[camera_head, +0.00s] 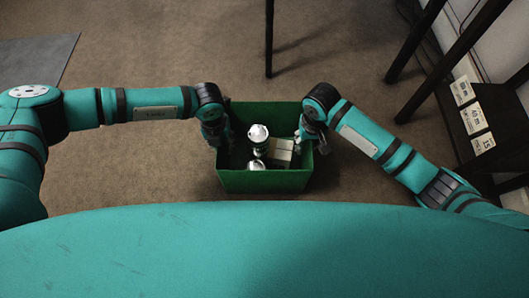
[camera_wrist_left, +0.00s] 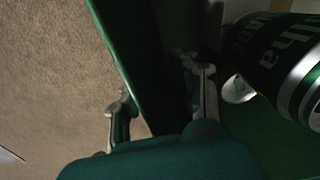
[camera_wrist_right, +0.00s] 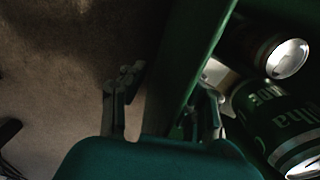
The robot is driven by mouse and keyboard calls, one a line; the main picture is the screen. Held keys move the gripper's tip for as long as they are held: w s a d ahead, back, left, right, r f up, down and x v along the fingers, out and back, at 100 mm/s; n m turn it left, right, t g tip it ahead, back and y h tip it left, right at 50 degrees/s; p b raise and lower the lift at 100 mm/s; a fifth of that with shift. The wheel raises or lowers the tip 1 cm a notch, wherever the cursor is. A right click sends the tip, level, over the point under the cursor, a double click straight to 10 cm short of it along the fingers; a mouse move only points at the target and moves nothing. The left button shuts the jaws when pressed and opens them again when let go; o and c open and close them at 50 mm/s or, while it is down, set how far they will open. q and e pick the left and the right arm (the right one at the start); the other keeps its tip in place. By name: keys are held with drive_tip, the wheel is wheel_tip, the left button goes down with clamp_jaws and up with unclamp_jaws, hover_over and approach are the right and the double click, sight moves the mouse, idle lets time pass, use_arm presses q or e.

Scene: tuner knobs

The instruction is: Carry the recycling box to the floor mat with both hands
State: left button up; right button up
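The green recycling box (camera_head: 265,182) stands in front of me in the head view, with cans (camera_head: 258,140) and a pale carton (camera_head: 280,150) inside. My left gripper (camera_head: 215,135) is at its left wall; in the left wrist view its fingers (camera_wrist_left: 163,105) straddle the wall (camera_wrist_left: 140,60), one outside and one inside. My right gripper (camera_head: 314,138) is at the right wall; in the right wrist view its fingers (camera_wrist_right: 162,100) straddle that wall (camera_wrist_right: 185,60), with a gap on the outer side. Both look open. A grey mat (camera_head: 38,58) lies on the floor at the far left.
Dark furniture legs (camera_head: 445,55) stand at the right, and another thin leg (camera_head: 269,40) is behind the box. Cards with numbers (camera_head: 472,118) are at the right by the wall. The brown carpet between the box and the mat is clear.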

use_arm(q)
clamp_jaws()
use_arm(e)
clamp_jaws()
use_arm(q)
drive_tip(key=shift+r, duration=0.15)
use_arm(e)
drive_tip(key=shift+r, duration=0.15)
